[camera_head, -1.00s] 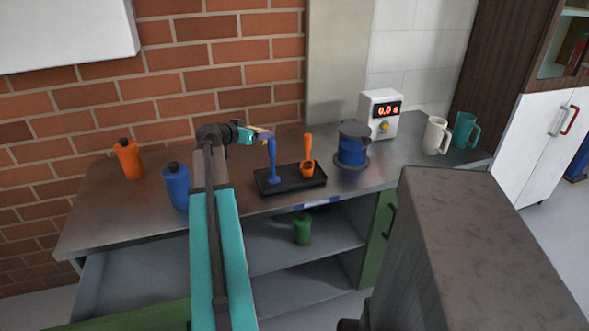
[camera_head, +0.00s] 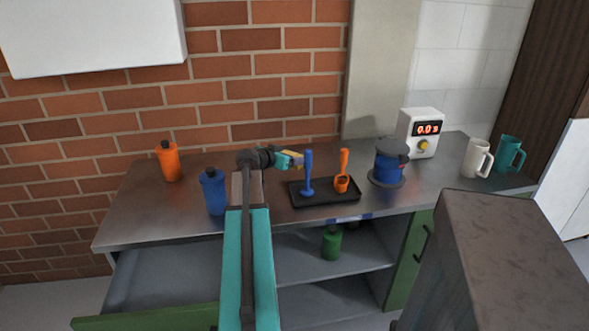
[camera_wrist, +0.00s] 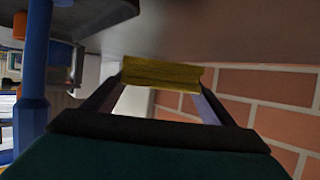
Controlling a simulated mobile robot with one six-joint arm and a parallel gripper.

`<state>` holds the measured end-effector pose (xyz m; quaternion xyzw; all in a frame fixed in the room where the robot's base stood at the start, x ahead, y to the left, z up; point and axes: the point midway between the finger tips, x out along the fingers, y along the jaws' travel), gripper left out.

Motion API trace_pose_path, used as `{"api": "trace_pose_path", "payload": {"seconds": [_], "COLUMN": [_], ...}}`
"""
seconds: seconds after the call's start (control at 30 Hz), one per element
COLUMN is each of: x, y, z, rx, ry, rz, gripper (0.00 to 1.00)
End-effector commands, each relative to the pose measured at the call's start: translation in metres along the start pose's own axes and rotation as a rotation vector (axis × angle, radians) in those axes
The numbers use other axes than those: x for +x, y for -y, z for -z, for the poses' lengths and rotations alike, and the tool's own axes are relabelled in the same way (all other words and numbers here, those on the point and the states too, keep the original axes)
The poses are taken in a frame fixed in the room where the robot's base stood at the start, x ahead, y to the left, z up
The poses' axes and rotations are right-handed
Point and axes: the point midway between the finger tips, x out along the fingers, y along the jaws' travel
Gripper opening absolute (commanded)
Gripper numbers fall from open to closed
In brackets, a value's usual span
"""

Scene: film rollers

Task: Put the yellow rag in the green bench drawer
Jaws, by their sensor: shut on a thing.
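The yellow rag (camera_wrist: 160,74) is a folded strip held across the tips of my gripper in the wrist view. In the head view my gripper (camera_head: 297,158) is shut on it above the bench top, just left of the upright blue tool, and only a small bit of yellow shows there. The green bench drawer (camera_head: 150,318) is pulled out at the lower left, under the bench top. Its grey inside (camera_head: 165,275) shows bare where visible; my arm hides its right side.
A blue bottle (camera_head: 213,191) and an orange bottle (camera_head: 168,162) stand on the bench's left. A black tray (camera_head: 325,197) holds blue and orange tools. A green canister (camera_head: 331,243) stands on the shelf below.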

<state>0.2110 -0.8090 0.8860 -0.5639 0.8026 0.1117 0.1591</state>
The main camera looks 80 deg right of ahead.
Motion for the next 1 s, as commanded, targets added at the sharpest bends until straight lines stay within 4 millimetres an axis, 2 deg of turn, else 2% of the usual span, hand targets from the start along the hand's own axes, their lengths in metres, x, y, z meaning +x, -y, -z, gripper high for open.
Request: {"api": "trace_pose_path", "payload": {"seconds": [0.13,0.57,1.0], "x": [0.004,0.006,0.020], "y": [0.000,-0.001,-0.002], "z": [-0.011,-0.014,-0.046], "rx": [0.000,0.000,0.000], "ry": [0.001,0.001,0.000], "rz": [-0.001,-0.002,-0.002], "gripper": [0.56,0.56,0.56]}}
